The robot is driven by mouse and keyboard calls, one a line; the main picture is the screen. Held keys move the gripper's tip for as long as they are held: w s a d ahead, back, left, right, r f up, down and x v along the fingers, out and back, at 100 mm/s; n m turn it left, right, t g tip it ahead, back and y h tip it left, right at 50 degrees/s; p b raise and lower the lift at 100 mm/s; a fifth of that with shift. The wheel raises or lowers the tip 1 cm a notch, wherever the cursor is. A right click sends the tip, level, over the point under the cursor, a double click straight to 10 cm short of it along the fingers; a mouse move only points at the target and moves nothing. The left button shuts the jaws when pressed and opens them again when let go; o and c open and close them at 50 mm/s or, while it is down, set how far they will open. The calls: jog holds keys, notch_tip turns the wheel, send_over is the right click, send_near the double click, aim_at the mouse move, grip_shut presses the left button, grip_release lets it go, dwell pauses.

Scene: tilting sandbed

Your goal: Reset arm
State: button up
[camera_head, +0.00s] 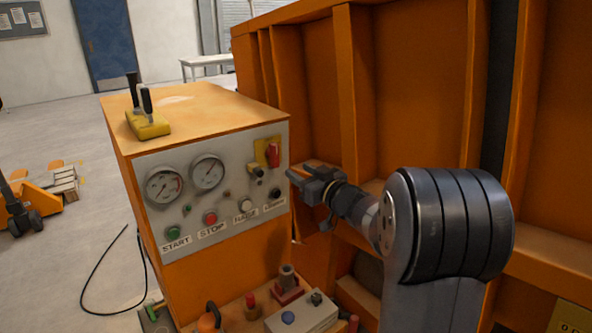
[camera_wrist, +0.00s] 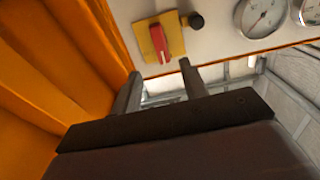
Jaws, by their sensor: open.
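My gripper (camera_head: 296,178) is at the end of my arm, which reaches in from the right in the head view. It is in front of the right edge of the orange control box's grey panel (camera_head: 222,222). In the wrist view my gripper (camera_wrist: 158,78) has its two fingers apart with nothing between them. Beyond the fingertips is a red switch handle (camera_wrist: 158,42) on a yellow plate, with a black knob (camera_wrist: 196,20) beside it. The red handle (camera_head: 273,154) also shows at the panel's upper right in the head view. The fingers appear apart from it.
The panel has two gauges (camera_head: 164,188) and START, STOP and other labelled buttons. A yellow block with black levers (camera_head: 148,122) sits on top. Ribbed orange wall (camera_head: 420,80) stands close to my arm. Below is a shelf with a white button box (camera_head: 302,315).

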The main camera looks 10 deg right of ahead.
aim_at(277, 157)
jog(key=p+x, duration=0.1)
jog(key=x, duration=0.9)
jog(key=shift+w+a+r+p, duration=0.1)
jog(key=shift+w+a+p, duration=0.05)
jog(key=shift+w+p, duration=0.25)
jog(key=shift+s, duration=0.15)
